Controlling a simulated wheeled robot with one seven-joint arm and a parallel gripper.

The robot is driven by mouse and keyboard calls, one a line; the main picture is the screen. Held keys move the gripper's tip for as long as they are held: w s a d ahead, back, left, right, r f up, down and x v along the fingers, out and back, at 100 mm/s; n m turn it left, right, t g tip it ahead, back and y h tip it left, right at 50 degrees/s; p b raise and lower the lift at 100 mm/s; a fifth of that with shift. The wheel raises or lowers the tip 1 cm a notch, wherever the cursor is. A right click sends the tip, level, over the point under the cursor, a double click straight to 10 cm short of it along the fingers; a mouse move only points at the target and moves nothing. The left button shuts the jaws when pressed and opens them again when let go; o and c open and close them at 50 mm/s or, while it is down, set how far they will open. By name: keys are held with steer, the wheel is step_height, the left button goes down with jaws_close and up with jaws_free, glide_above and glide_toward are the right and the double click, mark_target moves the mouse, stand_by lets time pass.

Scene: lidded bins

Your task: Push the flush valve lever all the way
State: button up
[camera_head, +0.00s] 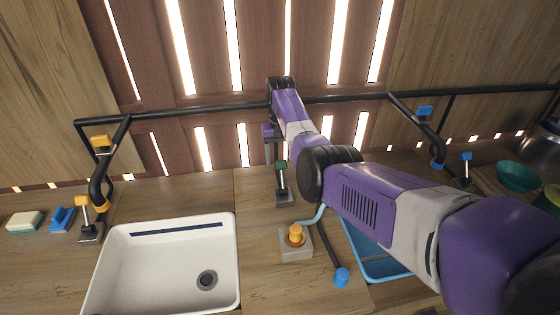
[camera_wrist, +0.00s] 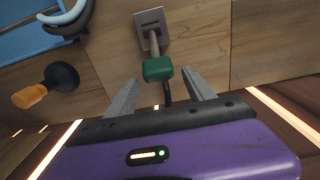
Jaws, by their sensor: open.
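A lever with a dark green knob (camera_head: 281,165) stands on a small grey base plate (camera_head: 284,199) on the wooden counter, behind the sink and to its right. I take it for the flush valve lever; no label shows. Its shaft looks roughly upright in the head view. My gripper (camera_head: 273,161) is just behind the knob there, pointing down. In the wrist view, the open fingers of my gripper (camera_wrist: 160,92) lie on either side of the green knob (camera_wrist: 158,69), with gaps on both sides. I cannot tell whether anything touches the knob.
A white sink (camera_head: 160,265) is at left, with a yellow-knobbed lever (camera_head: 82,203) beside it. A blue-knobbed lever (camera_head: 467,157) is at right. An orange knob (camera_head: 296,235) stands nearby. A black pipe (camera_head: 200,109) crosses behind. An orange-handled black object (camera_wrist: 45,87) shows in the wrist view.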

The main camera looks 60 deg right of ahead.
step_height(320, 180, up, 6)
steer(key=shift+r+b, duration=0.1)
steer(key=shift+b, duration=0.25)
steer(key=shift+s, duration=0.15)
stand_by(0.4)
